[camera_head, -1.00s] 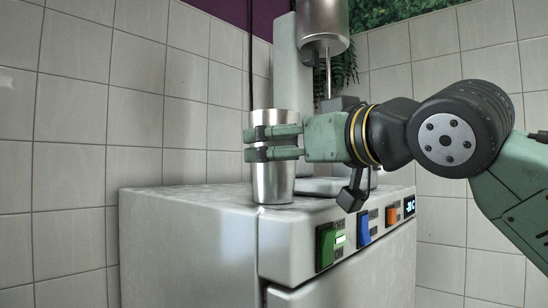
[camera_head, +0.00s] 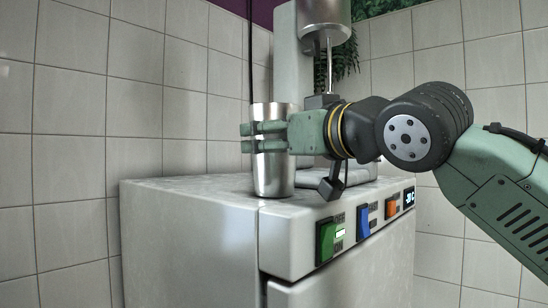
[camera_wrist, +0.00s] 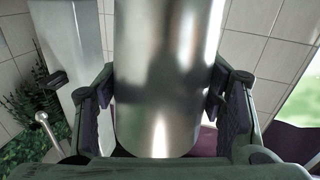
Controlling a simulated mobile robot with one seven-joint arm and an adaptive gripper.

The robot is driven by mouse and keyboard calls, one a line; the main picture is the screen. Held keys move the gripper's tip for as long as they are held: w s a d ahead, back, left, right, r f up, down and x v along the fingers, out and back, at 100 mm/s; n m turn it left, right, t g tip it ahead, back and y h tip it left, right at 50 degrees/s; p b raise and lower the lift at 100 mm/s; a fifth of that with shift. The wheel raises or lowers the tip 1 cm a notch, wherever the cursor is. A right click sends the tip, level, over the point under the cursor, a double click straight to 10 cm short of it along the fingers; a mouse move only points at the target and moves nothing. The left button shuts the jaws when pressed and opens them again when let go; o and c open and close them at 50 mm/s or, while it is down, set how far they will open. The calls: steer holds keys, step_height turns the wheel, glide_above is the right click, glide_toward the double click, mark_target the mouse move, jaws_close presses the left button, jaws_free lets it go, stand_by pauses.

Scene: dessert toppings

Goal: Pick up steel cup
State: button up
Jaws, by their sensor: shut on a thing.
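The steel cup (camera_head: 273,178) is a tall, shiny metal tumbler, wider at the top. It is upright over the front edge of the white machine's top. I cannot tell whether its base touches the surface or is just above it. My green gripper (camera_head: 249,138) comes from the right and is shut on the cup's upper half. In the wrist view the cup (camera_wrist: 165,85) fills the middle, with a dark finger on each side. The fingers hide parts of the cup's wall, and its inside is not visible.
The white machine (camera_head: 190,235) has coloured switches (camera_head: 327,243) on its front. A steel mixer head (camera_head: 323,12) with a thin spindle hangs above and behind my gripper. A pale column (camera_head: 284,60) stands behind the cup. Left of the cup the machine top is clear.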

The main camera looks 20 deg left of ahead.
mark_target(277, 114)
steer(key=c, duration=0.9)
steer(key=shift+o, duration=0.2)
steer(key=shift+r, duration=0.1)
steer(key=r, duration=0.2)
steer(key=r+b, duration=0.1)
steer(key=shift+s+d+r, duration=0.15)
steer(key=shift+s+d, duration=0.1)
steer(key=shift+d, duration=0.05)
steer(key=b+v, duration=0.1)
steer(key=v, duration=0.6)
steer(key=s+a+r+b+v, duration=0.1)
steer(key=v, duration=0.7)
steer(key=shift+s+r+b, duration=0.3)
steer(key=shift+s+b, duration=0.05)
steer(key=shift+b, duration=0.05)
